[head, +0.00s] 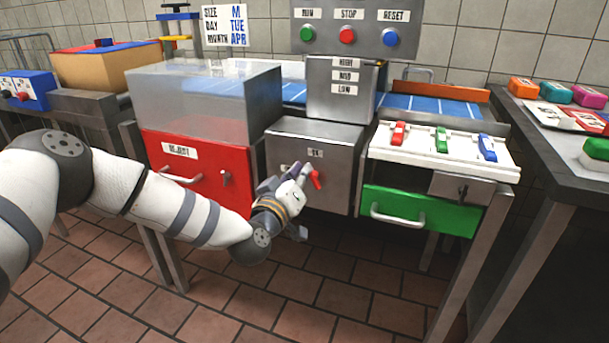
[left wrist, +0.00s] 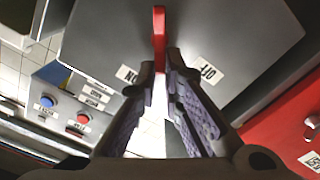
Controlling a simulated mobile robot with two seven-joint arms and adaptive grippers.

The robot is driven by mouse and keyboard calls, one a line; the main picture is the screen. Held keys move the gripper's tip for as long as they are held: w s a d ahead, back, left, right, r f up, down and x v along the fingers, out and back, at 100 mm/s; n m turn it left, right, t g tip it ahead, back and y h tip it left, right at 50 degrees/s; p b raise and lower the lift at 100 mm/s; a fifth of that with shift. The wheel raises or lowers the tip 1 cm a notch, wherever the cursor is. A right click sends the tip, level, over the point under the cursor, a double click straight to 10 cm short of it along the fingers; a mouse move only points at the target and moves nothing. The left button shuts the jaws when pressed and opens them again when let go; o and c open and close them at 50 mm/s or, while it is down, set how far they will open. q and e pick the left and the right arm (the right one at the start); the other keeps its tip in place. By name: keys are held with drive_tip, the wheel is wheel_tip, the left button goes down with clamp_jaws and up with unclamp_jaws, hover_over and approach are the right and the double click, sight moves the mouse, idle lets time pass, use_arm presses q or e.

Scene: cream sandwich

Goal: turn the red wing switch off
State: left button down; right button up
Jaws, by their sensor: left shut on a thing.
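The red wing switch (head: 317,180) is on the front of a grey metal box (head: 340,135) in the middle. In the left wrist view the switch's red handle (left wrist: 159,35) sticks out between my fingertips, lying between an ON label (left wrist: 127,74) and an OFF label (left wrist: 208,72). My left gripper (head: 303,180) is at the box front, its fingers shut on the switch. The fingers (left wrist: 163,75) hide the switch's nearer part. My right gripper is in neither view.
A red panel (head: 210,165) with a handle and small knob is left of the box. A green drawer (head: 425,210) and a white panel with three coloured switches (head: 470,160) are to the right. A control panel (head: 375,22) with buttons stands above. Tiled floor (head: 300,310) is open in front.

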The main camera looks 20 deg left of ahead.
use_arm(q)
drive_tip(key=shift+a+f+n+b, duration=0.15)
drive_tip(key=shift+f+n+b, duration=0.45)
drive_tip(key=shift+n, duration=1.15)
drive_tip(key=shift+a+f+n+b, duration=0.2)
drive_tip(key=shift+n+b, duration=0.75)
drive_tip(key=shift+n, duration=0.85)
drive_tip(key=shift+a+f+n+b, duration=0.15)
drive_tip(key=shift+f+n+b, duration=0.4)
drive_tip(key=shift+n, duration=1.2)
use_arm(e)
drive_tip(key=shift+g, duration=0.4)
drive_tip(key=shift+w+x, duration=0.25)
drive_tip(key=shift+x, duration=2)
use_arm(q)
drive_tip(key=shift+r+n+b, duration=0.2)
drive_tip(key=shift+n+b, duration=0.1)
drive_tip(key=shift+b, duration=0.05)
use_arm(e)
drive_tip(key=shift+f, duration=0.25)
use_arm(q)
drive_tip(key=c, duration=1.7)
unclamp_jaws()
drive_tip(key=shift+s, duration=0.15)
